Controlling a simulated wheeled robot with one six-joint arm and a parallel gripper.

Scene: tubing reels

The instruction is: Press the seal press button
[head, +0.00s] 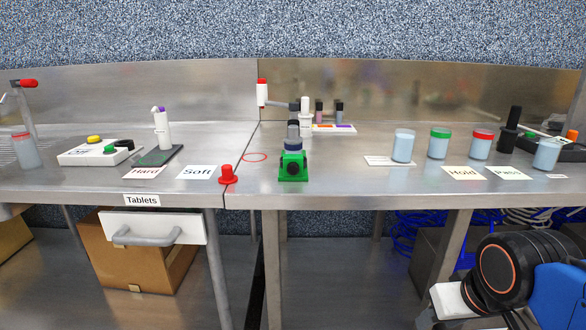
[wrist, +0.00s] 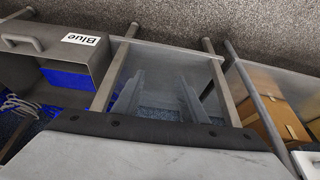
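I cannot tell for certain which thing is the seal press button. A white box (head: 70,157) on the left bench carries a yellow button (head: 94,139), a green button (head: 109,149) and a black one (head: 124,144); the writing on it is too small to read. A red knob (head: 227,174) stands at the bench's front edge, and a green device (head: 293,167) with a dark round front stands right of it. My gripper (wrist: 162,75) seems open and empty in the wrist view, its two grey fingers apart, away from the benchtop things. It does not show in the head view.
The bench (head: 340,182) has bare steel around the green device. Jars, including a green-lidded one (head: 439,143), stand at the right. A drawer (head: 155,229) juts out below the left bench. The wrist view shows bench legs, cardboard boxes (wrist: 265,100) and a "Blue" drawer (wrist: 55,50).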

